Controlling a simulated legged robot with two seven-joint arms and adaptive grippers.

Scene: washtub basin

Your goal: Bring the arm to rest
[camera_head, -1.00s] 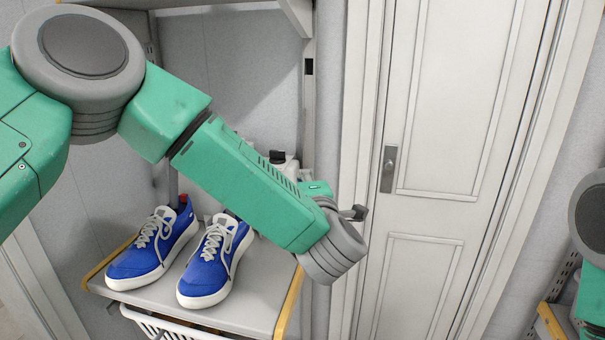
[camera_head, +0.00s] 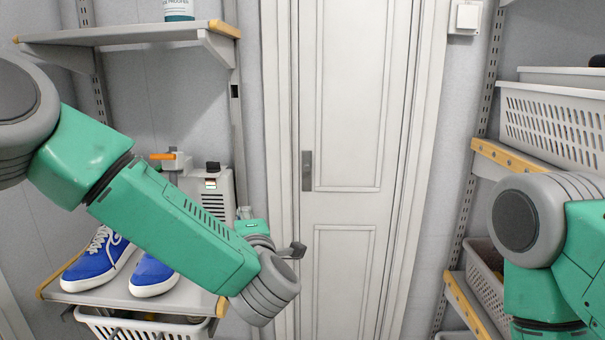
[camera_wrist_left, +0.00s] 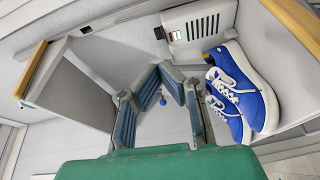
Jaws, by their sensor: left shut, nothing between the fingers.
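My left arm (camera_head: 178,222) comes in from the left in the head view and reaches across the front of the left shelf. Its grey wrist joint (camera_head: 265,287) is in front of the shelf's right end; most of the gripper is hidden there. In the left wrist view my left gripper (camera_wrist_left: 160,76) is shut and empty, with its blue-padded fingers meeting at the tips. It touches nothing that I can see. My right arm (camera_head: 545,225) is bent at the right edge of the head view, and its gripper is outside the picture.
Blue shoes (camera_head: 153,274) stand on the left shelf (camera_head: 195,298), partly behind my arm. A pale device (camera_head: 207,190) stands behind them. A white door (camera_head: 345,150) is in the middle. A white basket (camera_head: 555,125) sits on the right shelving, near my right arm.

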